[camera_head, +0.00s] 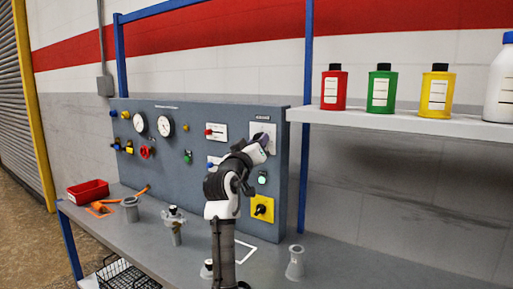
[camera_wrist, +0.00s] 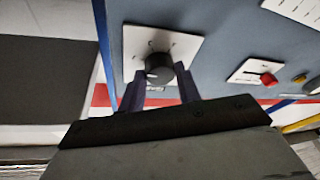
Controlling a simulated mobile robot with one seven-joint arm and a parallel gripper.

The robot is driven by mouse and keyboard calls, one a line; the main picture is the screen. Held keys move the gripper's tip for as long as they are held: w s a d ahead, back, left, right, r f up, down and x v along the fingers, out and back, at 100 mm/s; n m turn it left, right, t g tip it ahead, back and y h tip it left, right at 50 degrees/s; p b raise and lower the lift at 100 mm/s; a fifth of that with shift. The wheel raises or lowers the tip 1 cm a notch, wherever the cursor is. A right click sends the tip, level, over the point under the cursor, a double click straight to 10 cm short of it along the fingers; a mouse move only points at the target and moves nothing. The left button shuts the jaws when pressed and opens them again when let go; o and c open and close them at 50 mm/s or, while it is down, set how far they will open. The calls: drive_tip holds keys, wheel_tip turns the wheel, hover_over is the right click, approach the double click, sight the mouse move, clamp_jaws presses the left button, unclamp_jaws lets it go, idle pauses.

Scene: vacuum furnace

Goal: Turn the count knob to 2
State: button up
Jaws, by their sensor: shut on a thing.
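A black round knob (camera_wrist: 158,68) on a white square plate (camera_wrist: 187,48) fills the middle of the wrist view. I take it to be the count knob; its markings are too small to read. A small light mark shows at the knob's lower left in that view. My gripper (camera_wrist: 160,84) has its two dark fingers on either side of the knob and is shut on it. In the head view my gripper (camera_head: 263,139) is at the upper right of the grey panel, over the white plate (camera_head: 263,128), and hides the knob.
The grey panel (camera_head: 200,115) carries gauges, a red-knobbed plate (camera_head: 216,131), a green lit button (camera_head: 262,179) and a yellow plate with a black switch (camera_head: 262,208). A shelf (camera_head: 400,122) with bottles is at the right. Metal fittings and a red bin (camera_head: 88,191) stand on the bench.

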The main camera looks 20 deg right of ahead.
drive_tip(key=shift+r, duration=0.1)
idle(0.4)
drive_tip(key=o, duration=1)
drive_tip(key=b+v, duration=0.3)
drive_tip(key=v, duration=1.1)
drive_tip(key=shift+w, duration=0.1)
